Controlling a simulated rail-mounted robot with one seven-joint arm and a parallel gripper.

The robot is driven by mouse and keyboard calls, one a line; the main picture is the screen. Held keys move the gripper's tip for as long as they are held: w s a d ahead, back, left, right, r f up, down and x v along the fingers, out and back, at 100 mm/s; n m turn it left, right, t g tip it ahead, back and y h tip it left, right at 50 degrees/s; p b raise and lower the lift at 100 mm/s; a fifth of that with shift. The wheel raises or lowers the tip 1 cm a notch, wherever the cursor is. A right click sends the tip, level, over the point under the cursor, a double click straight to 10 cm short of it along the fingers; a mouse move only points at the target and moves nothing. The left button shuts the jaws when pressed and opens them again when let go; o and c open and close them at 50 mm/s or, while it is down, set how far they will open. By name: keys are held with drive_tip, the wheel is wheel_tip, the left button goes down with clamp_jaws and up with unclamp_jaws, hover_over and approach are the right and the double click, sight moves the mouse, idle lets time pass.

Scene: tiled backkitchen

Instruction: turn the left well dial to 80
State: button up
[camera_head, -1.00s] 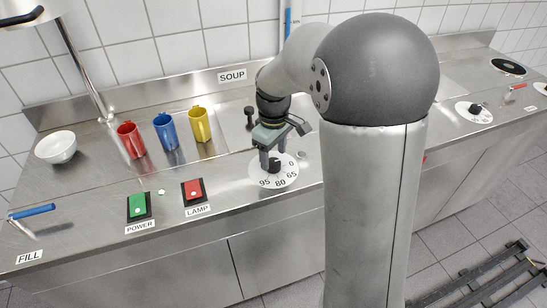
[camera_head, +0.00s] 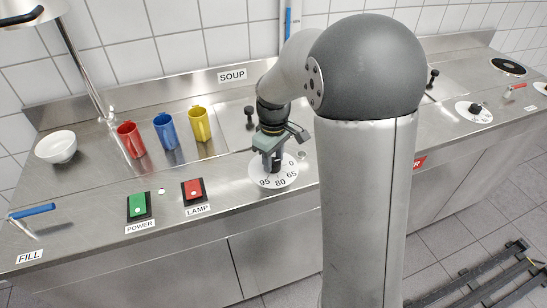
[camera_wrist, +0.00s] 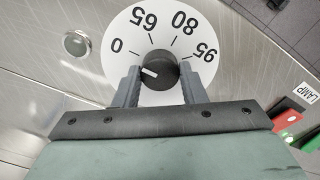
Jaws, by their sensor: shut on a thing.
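The left well dial is a white disc (camera_head: 256,172) marked 0, 65, 80 and 95, with a black knob at its centre. The wrist view shows the disc (camera_wrist: 118,72) and the black knob (camera_wrist: 162,62) close up. The knob's white pointer mark points left, to the 0 side and away from 80. My gripper (camera_head: 272,164) is down over the dial. In the wrist view, the fingers of my gripper (camera_wrist: 159,74) stand on either side of the knob, shut on it. In the head view the fingers hide most of the knob.
A green POWER switch (camera_head: 138,206) and a red LAMP switch (camera_head: 193,191) lie left of the dial. Red (camera_head: 130,139), blue (camera_head: 166,131) and yellow (camera_head: 200,124) mugs stand behind them. Another dial (camera_head: 463,108) is far right. A round metal button (camera_wrist: 76,44) lies near the disc.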

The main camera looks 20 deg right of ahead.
drive_tip(key=m, duration=0.8)
drive_tip(key=shift+m, duration=0.3)
drive_tip(key=m, duration=0.8)
drive_tip(key=shift+m, duration=0.6)
drive_tip(key=o, duration=1)
